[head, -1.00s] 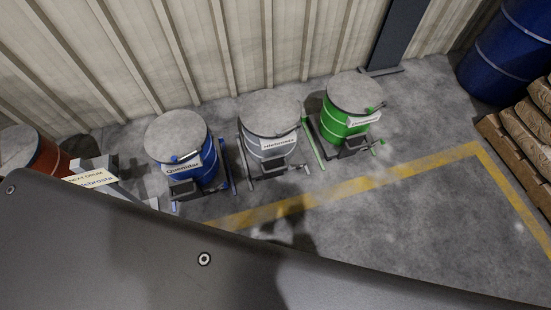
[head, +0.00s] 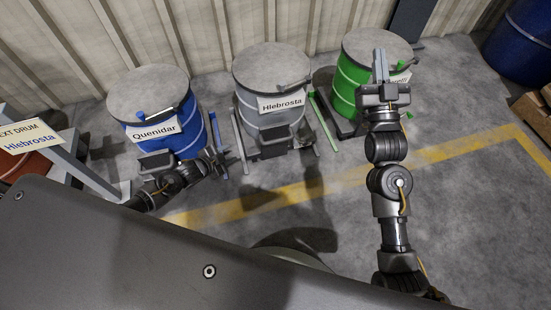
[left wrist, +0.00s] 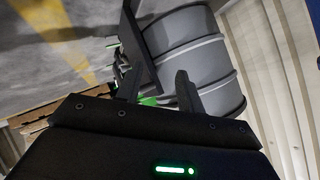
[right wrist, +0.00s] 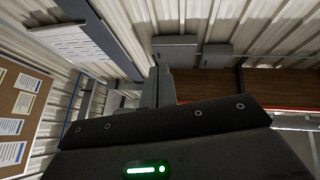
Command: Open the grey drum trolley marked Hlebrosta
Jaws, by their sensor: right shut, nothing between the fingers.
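The grey Hlebrosta drum (head: 258,122) stands upright in the middle of three drum trolleys, its grey lid (head: 268,62) on top. A white label (head: 281,103) and a grey lever (head: 294,84) show near the lid's right front. A dark box (head: 275,141) sits low on its front. My left gripper (head: 217,157) is low between the blue and grey drums, apart from the grey one. In the left wrist view its fingers are open and empty, with a grey drum (left wrist: 190,50) beyond. My right gripper (head: 380,68) is shut and empty, raised in front of the green drum.
The blue Quenidar drum (head: 183,138) stands to the left, the green drum (head: 352,82) to the right, its label partly hidden. A sign reading Hlebrosta (head: 32,138) stands at far left. Clear floor with a yellow line (head: 440,152) lies in front.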

